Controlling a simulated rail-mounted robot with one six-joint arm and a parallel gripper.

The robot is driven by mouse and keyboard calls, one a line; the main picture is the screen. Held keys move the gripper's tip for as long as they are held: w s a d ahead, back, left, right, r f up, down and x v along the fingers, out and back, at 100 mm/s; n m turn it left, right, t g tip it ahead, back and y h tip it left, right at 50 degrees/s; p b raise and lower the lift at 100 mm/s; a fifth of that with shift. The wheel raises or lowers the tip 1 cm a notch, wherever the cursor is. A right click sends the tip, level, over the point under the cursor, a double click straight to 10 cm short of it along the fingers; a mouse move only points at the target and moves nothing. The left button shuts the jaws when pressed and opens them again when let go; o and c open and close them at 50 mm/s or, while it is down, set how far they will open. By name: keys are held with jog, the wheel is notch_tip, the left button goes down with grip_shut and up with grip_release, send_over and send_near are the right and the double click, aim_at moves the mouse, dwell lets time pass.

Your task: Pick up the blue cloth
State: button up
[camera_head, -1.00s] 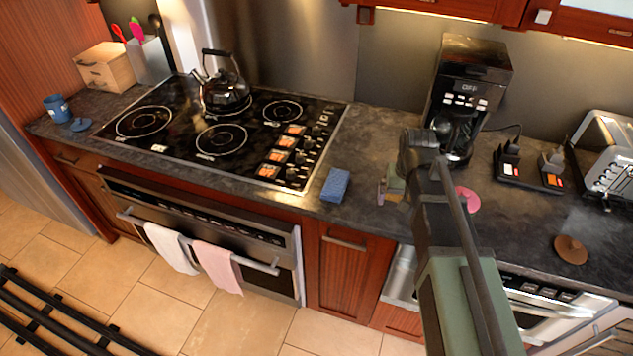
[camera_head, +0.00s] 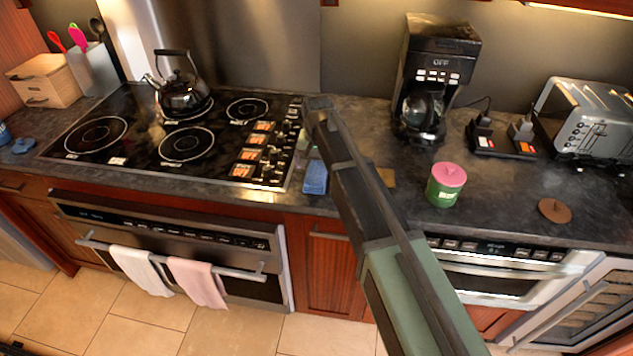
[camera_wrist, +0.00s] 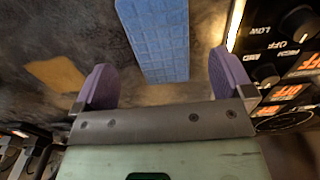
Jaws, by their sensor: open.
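The blue cloth (camera_head: 315,178) is a small folded, textured block lying on the dark counter just right of the cooktop. In the wrist view the blue cloth (camera_wrist: 156,42) lies beyond and between the two purple fingers, apart from them. My gripper (camera_wrist: 163,85) is open and empty, its fingers spread wider than the cloth. In the head view my arm crosses in front of the counter beside the cloth and hides most of the gripper.
The cooktop (camera_head: 215,135) with its knobs lies close beside the cloth. A green jar with a pink lid (camera_head: 446,184), a coffee maker (camera_head: 436,75) and a toaster (camera_head: 590,120) stand to the right. A tan flat piece (camera_wrist: 62,76) lies left of my fingers.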

aim_at(316, 173)
notch_tip(316, 173, down, 5)
jog(key=b, duration=0.3)
jog(key=shift+a+b, duration=0.1)
jog(key=shift+b, duration=0.25)
jog(key=shift+r, duration=0.3)
jog(key=c, duration=1)
jog(key=shift+r+p, duration=0.15)
jog(key=shift+p, duration=0.2)
notch_tip(316, 173, up, 20)
jog(key=p, duration=1.9)
jog(key=shift+p, duration=0.4)
